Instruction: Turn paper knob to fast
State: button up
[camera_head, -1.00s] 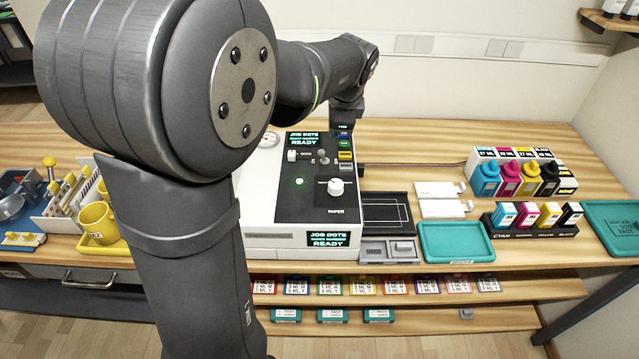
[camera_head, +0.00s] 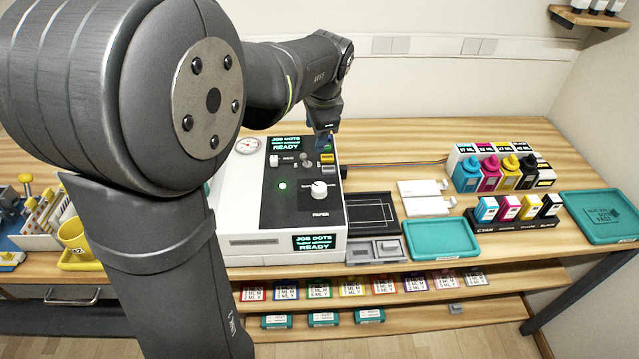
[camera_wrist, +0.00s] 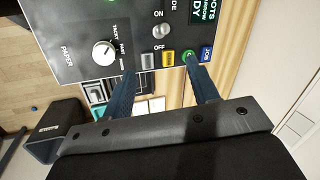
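The paper knob (camera_head: 319,188) is a white round dial on the black top panel of the white printing machine (camera_head: 262,248). It also shows in the wrist view (camera_wrist: 104,53), upper left of my fingers, with small labels beside it, one reading FAST. A mark shows on its face, but I cannot tell clearly which label it points to. My gripper (camera_wrist: 162,84) is open and empty, its two dark blue fingers spread apart near the coloured buttons. In the head view my gripper (camera_head: 326,140) is at the panel's back right, behind the knob and apart from it.
A toggle switch (camera_wrist: 162,31) and grey, yellow, green and blue buttons lie near my fingers. A screen (camera_head: 318,242) reads JOB DOTS, READY. A teal tray (camera_head: 440,252) and ink bottles stand to the right; a yellow mug (camera_head: 76,236) is at left.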

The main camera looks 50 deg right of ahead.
aim_at(319, 187)
jog(key=s+a+r+n+g+y, duration=0.1)
jog(key=s+a+r+n+g, duration=0.15)
jog(key=n, duration=0.65)
jog(key=s+a+r+n+g+y, duration=0.15)
jog(key=r+n, duration=0.25)
jog(key=n, duration=0.4)
jog(key=shift+t+h, duration=0.4)
jog(key=shift+h, duration=0.05)
jog(key=f, duration=1.7)
jog(key=shift+s, duration=0.3)
jog(key=c, duration=1)
